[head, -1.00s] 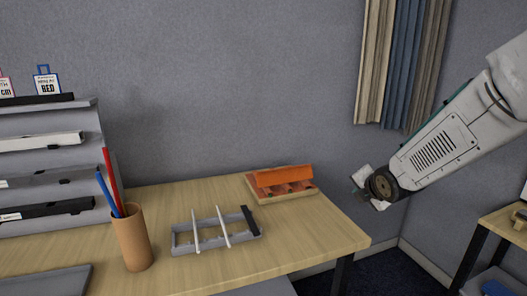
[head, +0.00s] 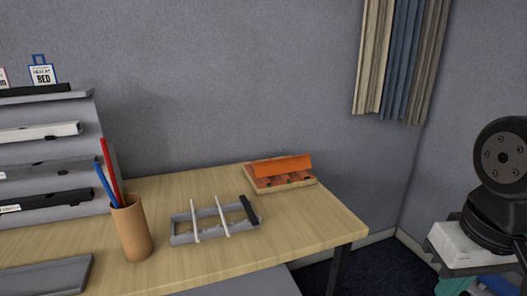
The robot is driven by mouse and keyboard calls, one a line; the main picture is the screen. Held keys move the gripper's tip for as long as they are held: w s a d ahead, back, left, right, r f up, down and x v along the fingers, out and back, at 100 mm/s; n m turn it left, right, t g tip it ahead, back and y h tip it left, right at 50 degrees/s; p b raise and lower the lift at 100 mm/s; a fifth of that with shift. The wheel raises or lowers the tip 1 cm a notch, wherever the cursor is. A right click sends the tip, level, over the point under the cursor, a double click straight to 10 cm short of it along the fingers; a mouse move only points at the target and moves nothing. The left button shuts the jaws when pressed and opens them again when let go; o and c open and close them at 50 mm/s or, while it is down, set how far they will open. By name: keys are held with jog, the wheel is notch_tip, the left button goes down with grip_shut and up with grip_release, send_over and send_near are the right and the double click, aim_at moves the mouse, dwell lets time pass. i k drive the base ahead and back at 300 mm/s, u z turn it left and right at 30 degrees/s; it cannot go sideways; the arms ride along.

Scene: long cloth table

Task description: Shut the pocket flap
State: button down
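An orange flap (head: 281,166) stands raised at a slant over a row of small reddish-brown pockets (head: 271,181). The pockets sit on a light wooden base (head: 248,180) at the back right of the table, and their openings show below the flap. Part of my arm shows at the right edge, well to the right of the flap and apart from it. I cannot make out my gripper's fingers in this view.
On the table (head: 330,225), a grey rack (head: 182,240) with two white bars and a black bar stands in front of the flap. A brown cup (head: 131,235) holds red and blue sticks. Grey stepped shelves (head: 85,150) stand at left. Curtains (head: 400,60) hang at upper right.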

aim_at(294, 164)
jog(key=k, duration=0.55)
jog(key=u, duration=0.75)
jog(key=i, duration=1.6)
jog(key=z, duration=0.75)
